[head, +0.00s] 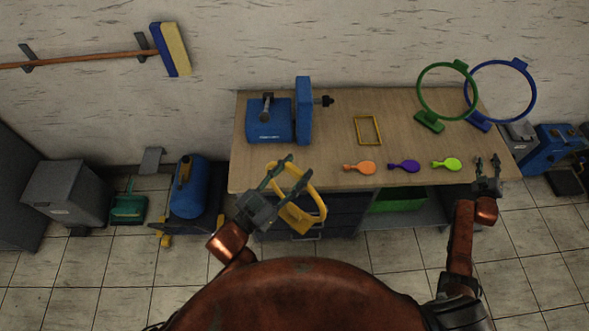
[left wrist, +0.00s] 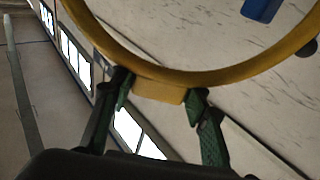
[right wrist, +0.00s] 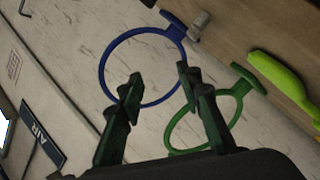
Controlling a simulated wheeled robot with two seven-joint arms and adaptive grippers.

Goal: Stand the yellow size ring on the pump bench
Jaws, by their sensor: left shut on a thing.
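The yellow size ring (head: 322,205) is in my left gripper (head: 288,178), in front of the bench's front edge near its left end. In the left wrist view the fingers (left wrist: 158,92) are shut on the flat block of the yellow ring (left wrist: 225,75), and the hoop extends beyond them. The pump bench (head: 340,105) has a wooden top. A yellow rectangular outline (head: 358,131) lies on it, empty. My right gripper (head: 487,164) is open and empty at the bench's front right; its fingers (right wrist: 160,82) are apart in the right wrist view.
A green ring (head: 420,88) and a blue ring (head: 534,95) stand at the bench's right end. A blue pump (head: 268,122) stands at the left. Orange (head: 360,167), purple (head: 404,166) and lime (head: 446,164) balloons lie along the front. The wood around the outline is clear.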

